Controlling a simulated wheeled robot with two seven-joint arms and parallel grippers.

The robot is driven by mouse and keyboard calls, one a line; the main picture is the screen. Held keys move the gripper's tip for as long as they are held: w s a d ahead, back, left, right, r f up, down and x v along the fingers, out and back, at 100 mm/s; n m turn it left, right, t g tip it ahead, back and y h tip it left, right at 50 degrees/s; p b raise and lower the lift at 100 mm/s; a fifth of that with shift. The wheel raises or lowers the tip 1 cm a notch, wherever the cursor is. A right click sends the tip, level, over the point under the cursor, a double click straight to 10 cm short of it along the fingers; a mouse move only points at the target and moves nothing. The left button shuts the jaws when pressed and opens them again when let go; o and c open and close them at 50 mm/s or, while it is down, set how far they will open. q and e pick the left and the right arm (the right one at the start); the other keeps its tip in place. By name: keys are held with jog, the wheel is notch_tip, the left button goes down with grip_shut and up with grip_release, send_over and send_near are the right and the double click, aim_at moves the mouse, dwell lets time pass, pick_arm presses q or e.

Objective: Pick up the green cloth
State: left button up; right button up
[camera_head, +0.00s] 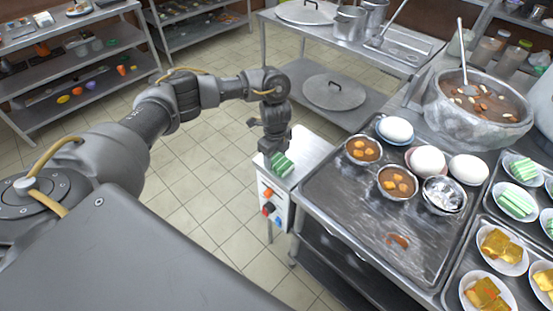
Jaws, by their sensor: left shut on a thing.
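A green and white striped cloth (284,165) is at the fingertips of my left gripper (275,153), over the top of a narrow white unit (305,156) with coloured knobs on its front. My left gripper points down and is shut on the cloth. Its fingers hide part of the cloth, and I cannot tell whether the cloth still touches the unit. My right gripper is not in view.
Right of the unit is a dark tray (345,215) with bowls of brown food and white round items. A large pot (476,108) stands behind it. More trays with dishes, some green-striped, lie far right. Steel shelves (335,92) stand behind; tiled floor is open.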

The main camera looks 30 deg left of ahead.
aim_at(276, 159)
pick_arm(q)
jog(key=shift+r, duration=0.45)
jog(key=r, duration=0.3)
jog(key=shift+s+d+r, duration=0.1)
jog(key=shift+s+d, duration=0.1)
jog(key=s+d+r, duration=0.6)
jog(key=s+r, duration=0.2)
jog(key=s, duration=0.3)
jog(key=shift+s+d+r, duration=0.25)
jog(key=shift+s+r, duration=0.1)
jog(key=shift+s, duration=0.05)
